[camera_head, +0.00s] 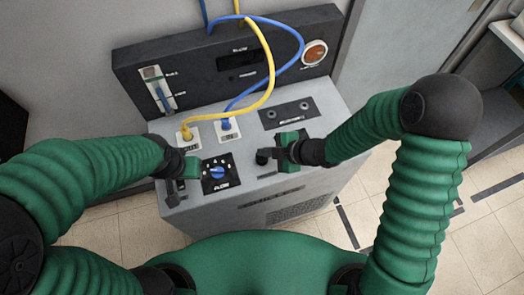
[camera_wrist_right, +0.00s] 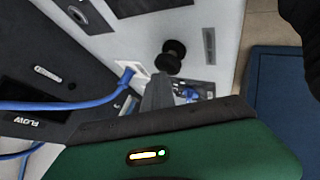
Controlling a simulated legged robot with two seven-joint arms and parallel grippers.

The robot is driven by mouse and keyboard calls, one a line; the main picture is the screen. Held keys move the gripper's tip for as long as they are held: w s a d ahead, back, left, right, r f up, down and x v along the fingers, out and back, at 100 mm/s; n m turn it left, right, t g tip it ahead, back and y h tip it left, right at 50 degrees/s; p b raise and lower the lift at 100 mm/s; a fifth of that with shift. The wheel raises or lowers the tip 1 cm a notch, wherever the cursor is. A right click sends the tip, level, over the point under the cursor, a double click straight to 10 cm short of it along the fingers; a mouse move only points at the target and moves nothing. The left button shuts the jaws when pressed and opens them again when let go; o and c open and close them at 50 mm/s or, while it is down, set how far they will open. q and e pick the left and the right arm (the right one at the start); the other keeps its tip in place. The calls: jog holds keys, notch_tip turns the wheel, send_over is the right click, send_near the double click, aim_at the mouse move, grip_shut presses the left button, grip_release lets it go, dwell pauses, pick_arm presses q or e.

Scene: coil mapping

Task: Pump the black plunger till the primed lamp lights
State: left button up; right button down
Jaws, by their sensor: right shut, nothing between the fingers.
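The black plunger (camera_wrist_right: 171,54) shows in the right wrist view as a round black knob on the grey console top. My right gripper (camera_wrist_right: 158,92) is shut and empty, its fingertips just short of the knob; I cannot tell whether they touch it. In the head view my right gripper (camera_head: 268,156) is over the console top, and its dark fingers blend with the plunger there. My left gripper (camera_head: 172,192) is at the console's front left corner; its jaw state is unclear. A round orange-red lamp or dial (camera_head: 315,53) is on the back panel; its label is unreadable.
The grey console (camera_head: 240,205) carries a blue FLOW knob (camera_head: 217,172), a yellow hose (camera_head: 262,95) and a blue hose (camera_head: 268,82) plugged in nearby. A black two-hole plate (camera_head: 288,114) lies behind the right gripper. A slider gauge (camera_head: 158,90) is at the back left.

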jog(key=shift+f+b, duration=0.3)
jog(key=shift+f, duration=0.1)
dwell(0.4)
jog(key=shift+r+p, duration=1.95)
notch_tip(320, 180, up, 5)
jog(key=p, duration=0.4)
jog(key=shift+p, duration=0.4)
